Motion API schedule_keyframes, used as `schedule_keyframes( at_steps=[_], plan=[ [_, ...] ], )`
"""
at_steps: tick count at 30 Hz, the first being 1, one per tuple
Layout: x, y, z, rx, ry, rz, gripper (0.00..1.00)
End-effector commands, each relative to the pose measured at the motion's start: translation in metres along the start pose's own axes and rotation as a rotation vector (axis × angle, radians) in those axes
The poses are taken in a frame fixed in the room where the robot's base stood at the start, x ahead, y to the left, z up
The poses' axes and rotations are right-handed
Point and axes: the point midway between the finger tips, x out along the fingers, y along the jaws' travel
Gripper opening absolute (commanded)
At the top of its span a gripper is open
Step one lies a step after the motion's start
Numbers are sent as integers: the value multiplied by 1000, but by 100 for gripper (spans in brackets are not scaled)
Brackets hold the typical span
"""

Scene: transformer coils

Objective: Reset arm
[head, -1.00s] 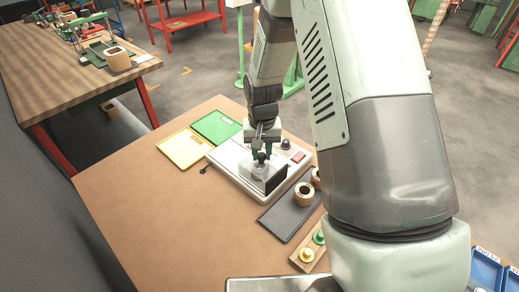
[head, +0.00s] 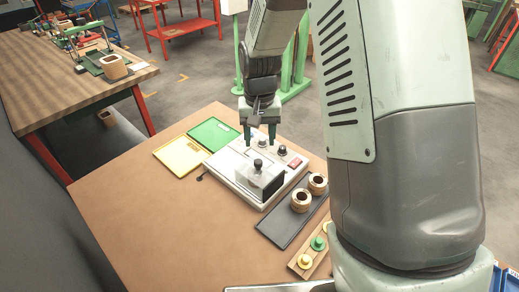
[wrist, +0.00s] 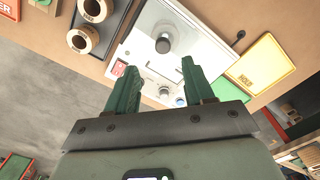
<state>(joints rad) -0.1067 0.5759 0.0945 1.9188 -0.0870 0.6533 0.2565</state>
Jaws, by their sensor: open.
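My gripper (head: 259,136) hangs above the far part of the white tester box (head: 235,184), with its green fingers apart and nothing between them. In the wrist view the two fingers (wrist: 158,85) also stand wide apart over the box. On the box are a grey block with a dark knob (head: 258,165), a black dial (head: 281,151) and a red switch (head: 296,162). The knob shows in the wrist view (wrist: 163,45), clear of the fingers. My arm hides part of the table's right side.
A green tray (head: 212,133) and a yellow tray (head: 180,156) lie left of the box. Two coils (head: 301,201) stand on a dark mat (head: 277,228) at its right. A wooden holder (head: 303,262) bears yellow and green pieces. The table's front left (head: 150,215) is clear.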

Motion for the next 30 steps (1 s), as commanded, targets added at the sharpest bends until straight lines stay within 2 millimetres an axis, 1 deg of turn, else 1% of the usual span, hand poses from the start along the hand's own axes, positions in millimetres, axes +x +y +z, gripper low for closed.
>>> schedule_keyframes(
  at_steps=[1, 3, 6, 20, 22, 23, 26, 29, 30],
  plan=[
    [-8, 0, -1, 1, 3, -1, 52],
    [-16, 0, 0, 1, 2, 0, 52],
    [-22, 0, 0, 0, -1, 0, 52],
    [-24, 0, 0, 0, -1, 0, 52],
    [-28, 1, 1, 0, 6, 0, 52],
    [-32, 2, 2, -1, 11, 1, 52],
    [-58, 8, 9, -3, 44, 2, 52],
    [-98, 18, 26, -8, 95, 5, 52],
    [-115, 23, 34, -9, 119, 6, 52]
  ],
)
